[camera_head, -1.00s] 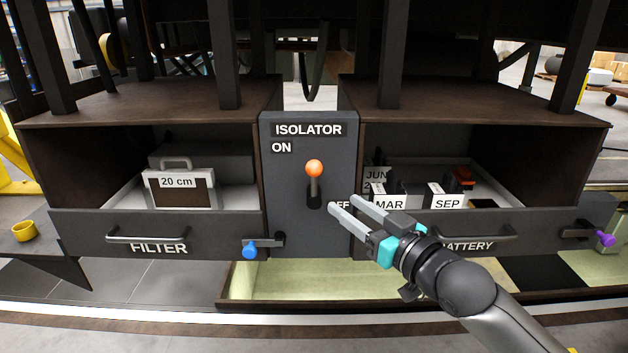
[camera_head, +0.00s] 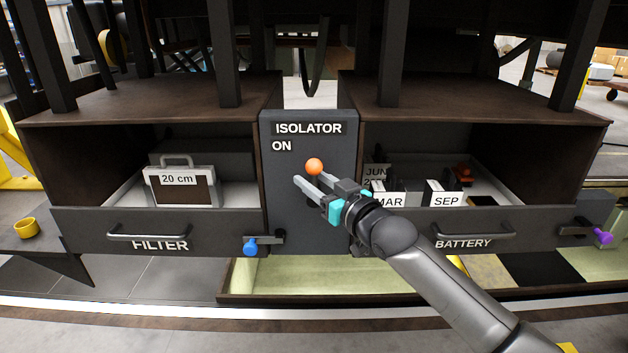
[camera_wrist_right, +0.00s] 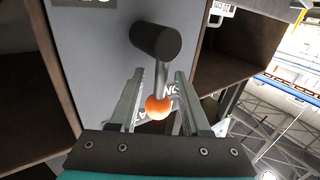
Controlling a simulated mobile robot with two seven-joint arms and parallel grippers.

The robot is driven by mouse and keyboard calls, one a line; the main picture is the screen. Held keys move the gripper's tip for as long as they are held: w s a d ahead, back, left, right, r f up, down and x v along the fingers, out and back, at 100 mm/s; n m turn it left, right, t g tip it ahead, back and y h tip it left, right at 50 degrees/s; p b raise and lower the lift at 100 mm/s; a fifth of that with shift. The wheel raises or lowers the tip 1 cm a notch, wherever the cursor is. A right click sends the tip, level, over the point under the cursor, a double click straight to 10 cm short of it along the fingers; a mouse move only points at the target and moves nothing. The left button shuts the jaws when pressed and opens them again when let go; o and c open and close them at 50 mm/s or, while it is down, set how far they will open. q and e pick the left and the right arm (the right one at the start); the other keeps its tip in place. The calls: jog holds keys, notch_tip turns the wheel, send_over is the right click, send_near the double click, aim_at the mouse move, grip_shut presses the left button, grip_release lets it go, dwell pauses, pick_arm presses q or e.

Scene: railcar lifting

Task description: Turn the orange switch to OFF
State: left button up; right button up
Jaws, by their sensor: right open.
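The orange switch knob (camera_head: 314,167) stands on the dark grey ISOLATOR panel (camera_head: 340,150), with its lever pointing up, near the ON label (camera_head: 282,146). The OFF label is hidden behind my right gripper. My right gripper (camera_head: 309,179) is open at the knob, its fingers reaching in from the lower right. In the right wrist view the orange knob (camera_wrist_right: 158,107) lies between the two open fingers (camera_wrist_right: 158,100), with a gap on each side. The dark round lever base (camera_wrist_right: 156,42) shows beyond it. My left gripper is not in view.
An open FILTER drawer (camera_head: 85,230) with a 20 cm filter (camera_head: 180,180) is on the left. An open BATTERY drawer (camera_head: 520,228) with several labelled batteries is on the right. A blue latch (camera_head: 250,247) and a purple latch (camera_head: 603,236) stick out in front.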

grip_shut()
dwell(0.4)
dwell(1.1)
